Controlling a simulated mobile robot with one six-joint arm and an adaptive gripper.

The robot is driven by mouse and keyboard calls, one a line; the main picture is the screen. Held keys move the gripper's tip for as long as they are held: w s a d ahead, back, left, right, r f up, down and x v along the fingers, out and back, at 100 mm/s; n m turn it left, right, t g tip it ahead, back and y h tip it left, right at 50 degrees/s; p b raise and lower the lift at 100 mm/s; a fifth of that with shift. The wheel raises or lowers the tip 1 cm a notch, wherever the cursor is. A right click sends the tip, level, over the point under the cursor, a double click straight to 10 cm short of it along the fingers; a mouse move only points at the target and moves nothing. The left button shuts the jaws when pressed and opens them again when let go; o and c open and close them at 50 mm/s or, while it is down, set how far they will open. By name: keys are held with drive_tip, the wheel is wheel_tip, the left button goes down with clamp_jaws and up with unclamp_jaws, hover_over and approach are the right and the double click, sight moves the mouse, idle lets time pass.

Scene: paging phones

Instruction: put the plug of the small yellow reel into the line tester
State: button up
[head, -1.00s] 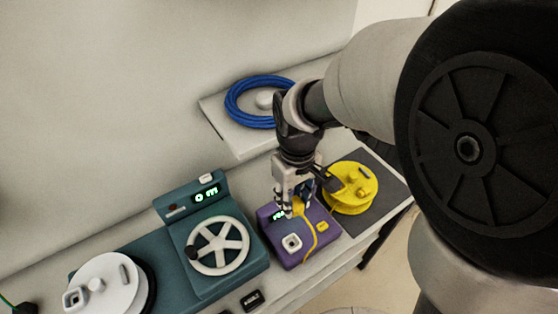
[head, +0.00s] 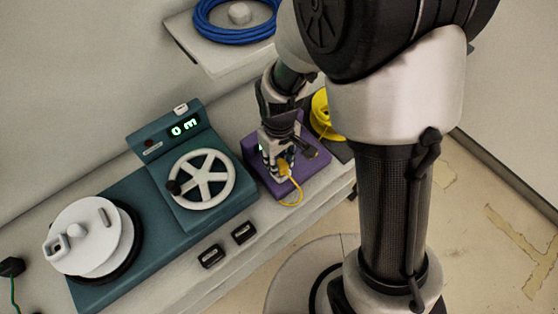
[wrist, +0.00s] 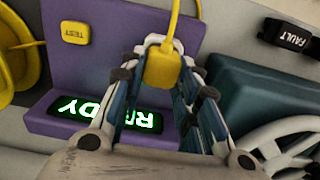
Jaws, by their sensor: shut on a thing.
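My gripper (head: 280,172) is shut on the yellow plug (wrist: 162,67), which sits between its fingertips in the wrist view. The plug is held at the purple line tester (head: 317,166), over its front part. The yellow cord (head: 293,198) loops from the plug past the tester's front edge. The small yellow reel (head: 322,112) is partly hidden behind my arm. In the wrist view the tester (wrist: 110,38) shows a lit green READY display (wrist: 100,115), partly covered by my fingers.
A teal winding machine (head: 205,212) with a white handwheel and a white reel (head: 85,240) stands to the left. Two black tags (head: 228,244) lie at the bench front. A blue cable coil (head: 235,30) rests on the shelf behind.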

drive_tip(key=shift+f, duration=0.35)
drive_tip(key=o, duration=1.1)
wheel_tip(320, 180, up, 13)
drive_tip(key=p, duration=0.4)
wheel_tip(320, 180, up, 9)
drive_tip(key=m+t, duration=0.2)
drive_tip(key=m, duration=0.1)
hover_over(280, 162)
drive_tip(key=s+d, duration=0.4)
drive_tip(key=d, duration=0.1)
drive_tip(key=shift+s+d+r+m+t, duration=0.55)
drive_tip(key=shift+s+d+r, duration=0.55)
drive_tip(key=shift+s, duration=0.6)
drive_tip(key=shift+s+d+r+m+t, duration=0.3)
drive_tip(key=shift+s+d+r+m, duration=0.5)
drive_tip(key=shift+s+r, duration=0.7)
drive_tip(key=shift+s+d+r+m+t, duration=0.5)
drive_tip(key=shift+s+d+r, duration=0.5)
drive_tip(key=shift+s, duration=0.95)
drive_tip(key=shift+d+f, duration=0.1)
